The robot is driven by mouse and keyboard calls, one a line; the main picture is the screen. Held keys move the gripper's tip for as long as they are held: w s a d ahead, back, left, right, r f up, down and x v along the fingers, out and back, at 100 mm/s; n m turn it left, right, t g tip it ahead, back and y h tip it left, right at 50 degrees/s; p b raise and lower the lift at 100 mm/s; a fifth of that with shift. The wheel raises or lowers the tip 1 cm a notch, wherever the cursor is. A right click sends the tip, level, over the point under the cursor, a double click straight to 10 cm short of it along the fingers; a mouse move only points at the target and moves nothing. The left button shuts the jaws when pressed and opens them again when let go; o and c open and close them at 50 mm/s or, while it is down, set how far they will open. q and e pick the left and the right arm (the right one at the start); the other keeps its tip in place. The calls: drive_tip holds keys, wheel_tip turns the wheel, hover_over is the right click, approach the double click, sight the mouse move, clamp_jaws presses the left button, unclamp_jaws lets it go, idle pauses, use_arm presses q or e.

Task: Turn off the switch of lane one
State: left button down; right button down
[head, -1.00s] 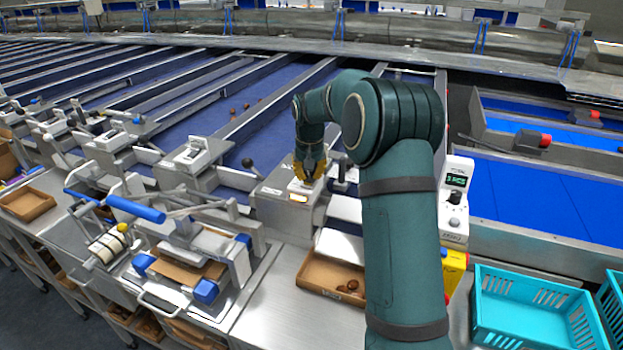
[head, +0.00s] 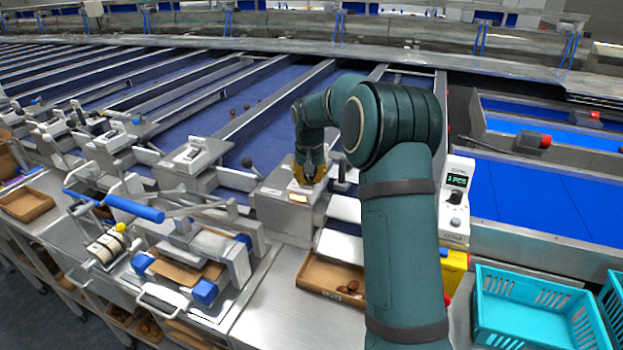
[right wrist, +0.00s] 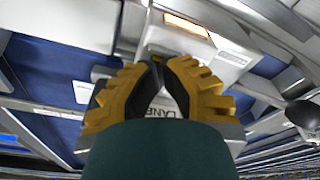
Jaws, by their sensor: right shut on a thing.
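The lane box (head: 285,212) is a grey housing with a white label plate at the end of a blue belt. A small lit window (head: 298,198) glows on its top; it also shows in the right wrist view (right wrist: 187,24). My right gripper (head: 308,180), with yellow fingers, is over the top of this box. In the right wrist view its fingers (right wrist: 164,62) close together at the label, where part of the word "LANE" shows. They are shut on the switch, which is mostly hidden between them. Its lever position cannot be told. My left gripper is not in view.
A brown tray (head: 315,283) with several dates sits below the box. A display unit (head: 456,200) and a turquoise crate (head: 530,318) stand to the right. A press with a blue handle (head: 135,209) is on the left. Similar lane boxes (head: 190,160) continue leftward.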

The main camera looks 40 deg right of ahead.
sight(309, 182)
drive_tip(key=shift+f, duration=0.15)
drive_tip(key=shift+r+p, duration=2.9)
drive_tip(key=shift+r, duration=0.7)
